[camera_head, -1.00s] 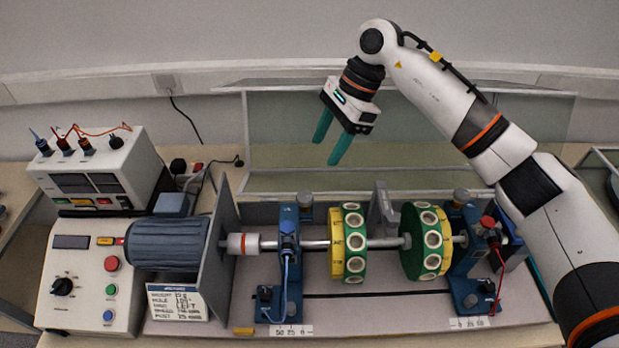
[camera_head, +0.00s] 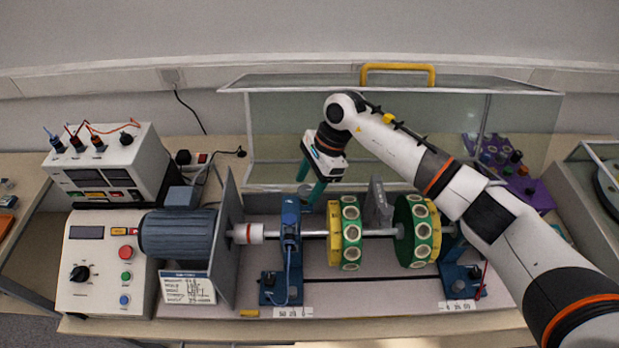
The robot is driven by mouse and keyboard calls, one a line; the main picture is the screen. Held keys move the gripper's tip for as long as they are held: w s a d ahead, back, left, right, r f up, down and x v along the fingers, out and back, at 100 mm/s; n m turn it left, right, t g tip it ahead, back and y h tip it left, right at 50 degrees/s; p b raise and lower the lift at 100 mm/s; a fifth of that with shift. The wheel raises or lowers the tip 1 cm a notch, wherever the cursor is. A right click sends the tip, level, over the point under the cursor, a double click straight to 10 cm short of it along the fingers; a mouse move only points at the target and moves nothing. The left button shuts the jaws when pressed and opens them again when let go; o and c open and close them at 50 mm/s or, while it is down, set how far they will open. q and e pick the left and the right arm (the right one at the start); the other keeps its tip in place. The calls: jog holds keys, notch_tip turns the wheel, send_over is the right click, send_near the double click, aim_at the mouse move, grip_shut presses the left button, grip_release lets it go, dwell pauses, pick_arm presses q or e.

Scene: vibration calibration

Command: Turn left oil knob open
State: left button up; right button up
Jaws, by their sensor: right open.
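The left bearing stand (camera_head: 290,225) is a blue block on the shaft, just right of the motor. The left oil knob at its top is hard to make out now, because my right gripper's fingers are in front of or beside it. My right gripper (camera_head: 306,190) is open, with two teal fingers pointing down around the top right of the left stand. I cannot tell whether they touch the knob. My left gripper is not in view.
The shaft carries two green and yellow discs (camera_head: 346,233) right of the left stand. A blue motor (camera_head: 180,234) and a control box (camera_head: 100,270) stand at left. A clear cover with a yellow handle (camera_head: 398,68) is behind; my right arm crosses it.

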jog(key=shift+c, duration=0.3)
jog(key=c, duration=0.9)
jog(key=shift+d+f+m+t+b, duration=0.15)
jog(key=shift+m+t+b, duration=0.25)
jog(key=shift+m+b, duration=0.5)
jog(key=m+t+b, duration=0.1)
jog(key=m+b, duration=0.3)
jog(key=b, duration=0.1)
jog(key=m+t+h+b, duration=0.1)
jog(key=m+t+b, duration=0.1)
jog(key=m+b, duration=0.3)
jog(key=s+m+t+b, duration=0.1)
jog(key=m+b, duration=0.3)
jog(key=b, duration=0.2)
jog(key=shift+s+a+m+t+h, duration=0.1)
jog(key=shift+a+m+t+h, duration=0.2)
jog(key=shift+a+m+t, duration=0.1)
jog(key=shift+m+h+b, duration=0.4)
jog(key=shift+m+b, duration=0.9)
jog(key=shift+b, duration=0.2)
jog(key=shift+r, duration=0.2)
